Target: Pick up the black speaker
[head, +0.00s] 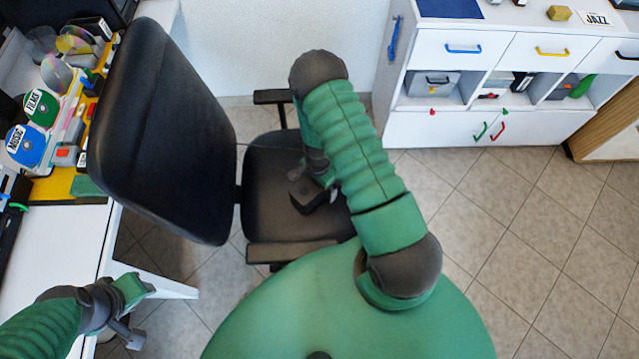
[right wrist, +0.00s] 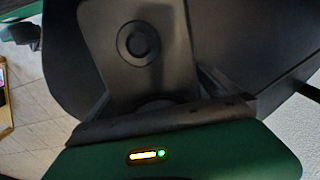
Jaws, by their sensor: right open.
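A dark box with a round cone on its face, which looks like the black speaker (right wrist: 150,60), fills the upper middle of the right wrist view. It lies between the fingers of my right gripper (right wrist: 155,95), which is open; I cannot tell whether they touch it. In the head view the right gripper (head: 312,180) is over the chair seat, with the dark box (head: 308,197) at its end. My left gripper (head: 135,308) is open and empty at the lower left, beside the white desk.
A black office chair (head: 165,130) stands before me, its back close to the desk (head: 55,240). Discs (head: 40,107) and small items crowd the desk's far end. A white cabinet (head: 500,50) with open compartments stands at the upper right. The tiled floor (head: 520,220) at right is clear.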

